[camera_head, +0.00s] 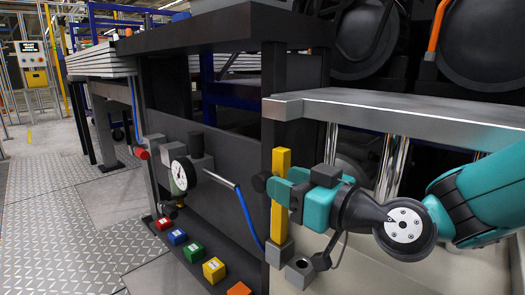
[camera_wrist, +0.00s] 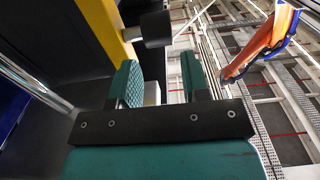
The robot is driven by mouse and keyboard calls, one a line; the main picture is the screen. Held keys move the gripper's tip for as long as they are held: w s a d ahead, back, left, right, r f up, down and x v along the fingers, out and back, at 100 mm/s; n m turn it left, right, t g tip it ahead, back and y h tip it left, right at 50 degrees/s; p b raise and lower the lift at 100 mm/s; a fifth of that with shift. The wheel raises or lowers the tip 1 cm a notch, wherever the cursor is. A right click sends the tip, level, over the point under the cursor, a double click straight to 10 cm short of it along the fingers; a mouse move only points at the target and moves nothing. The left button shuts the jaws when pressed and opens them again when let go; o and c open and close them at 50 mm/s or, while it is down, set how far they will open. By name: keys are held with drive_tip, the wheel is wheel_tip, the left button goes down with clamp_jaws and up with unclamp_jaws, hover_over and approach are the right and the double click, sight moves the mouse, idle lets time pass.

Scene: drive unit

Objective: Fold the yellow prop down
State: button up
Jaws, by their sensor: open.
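The yellow prop (camera_head: 282,232) stands upright beside a dark post, its foot in a grey block (camera_head: 278,254). Its top reaches close to the underside of the grey shelf. A dark round knob (camera_head: 260,181) sticks out by its middle. My teal gripper (camera_head: 277,187) is at the prop's middle height and hides part of it. In the wrist view the prop (camera_wrist: 105,28) is at upper left and its dark knob (camera_wrist: 156,28) lies just beyond my gripper (camera_wrist: 158,75). The fingers are apart with nothing gripped; I cannot tell if they touch the prop.
A grey shelf (camera_head: 400,112) juts out above my arm. A second grey block with a hole (camera_head: 300,270) sits right of the prop's foot. Open floor (camera_head: 60,220) lies further left.

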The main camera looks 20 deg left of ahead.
sight(263, 173)
drive_tip(key=p+x, duration=0.1)
drive_tip(key=x, duration=0.1)
drive_tip(key=p+x, duration=0.2)
drive_tip(key=shift+a+r, duration=0.15)
drive_tip(key=shift+r, duration=0.1)
drive_tip(key=shift+w+a+f+p, duration=0.25)
drive_tip(key=shift+w+a+p, duration=0.1)
drive_tip(key=shift+a, duration=0.35)
clamp_jaws()
drive_tip(key=shift+s+f, duration=0.1)
